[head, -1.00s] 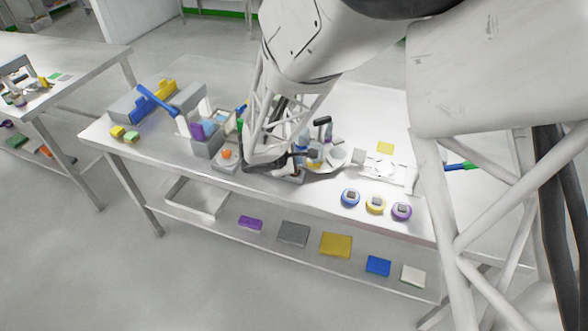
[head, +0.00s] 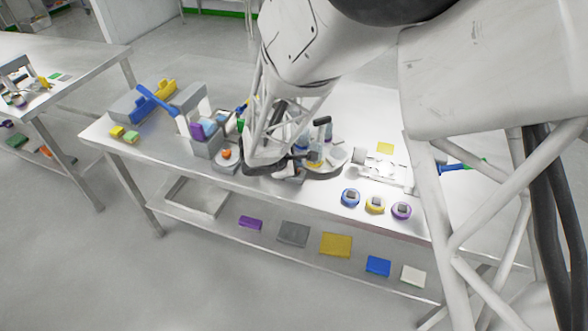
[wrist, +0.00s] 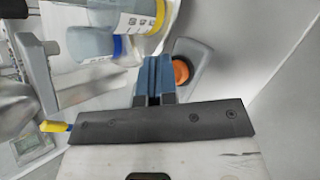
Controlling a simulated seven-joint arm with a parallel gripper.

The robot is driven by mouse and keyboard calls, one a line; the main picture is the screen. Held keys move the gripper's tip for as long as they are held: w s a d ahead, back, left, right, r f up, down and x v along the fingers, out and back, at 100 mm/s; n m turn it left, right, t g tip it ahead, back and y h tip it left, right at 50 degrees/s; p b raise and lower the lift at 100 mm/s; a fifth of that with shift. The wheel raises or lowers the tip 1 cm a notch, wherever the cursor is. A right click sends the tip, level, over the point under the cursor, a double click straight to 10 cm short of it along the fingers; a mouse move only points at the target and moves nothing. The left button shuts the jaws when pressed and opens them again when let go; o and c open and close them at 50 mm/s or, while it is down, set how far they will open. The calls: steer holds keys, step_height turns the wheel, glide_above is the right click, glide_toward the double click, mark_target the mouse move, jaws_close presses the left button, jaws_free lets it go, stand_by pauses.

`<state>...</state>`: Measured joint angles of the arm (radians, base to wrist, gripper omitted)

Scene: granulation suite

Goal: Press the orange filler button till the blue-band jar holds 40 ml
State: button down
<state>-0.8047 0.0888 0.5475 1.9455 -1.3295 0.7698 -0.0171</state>
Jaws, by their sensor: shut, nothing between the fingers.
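The orange filler button (wrist: 181,72) sits on a grey base in the wrist view. In the head view the button (head: 226,154) is on the front part of the bench, left of my arm's end. My gripper (wrist: 153,62) is shut and empty, its blue-grey fingers beside the button in the wrist view and slightly overlapping its left edge. I cannot tell whether they touch it. The blue-band jar (wrist: 92,45) lies left of the fingers in the wrist view, partly hidden by a yellow-band jar (wrist: 135,18). Its fill level is not readable.
A grey device with a purple part (head: 203,133) stands left of the button. A small display (wrist: 32,143) shows at lower left in the wrist view. The lower shelf holds several coloured blocks.

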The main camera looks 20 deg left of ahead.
steer(key=shift+f, duration=0.4)
stand_by(0.5)
steer(key=shift+r, duration=0.9)
steer(key=shift+r, duration=0.1)
steer(key=shift+r, duration=2.45)
steer(key=shift+d, duration=0.1)
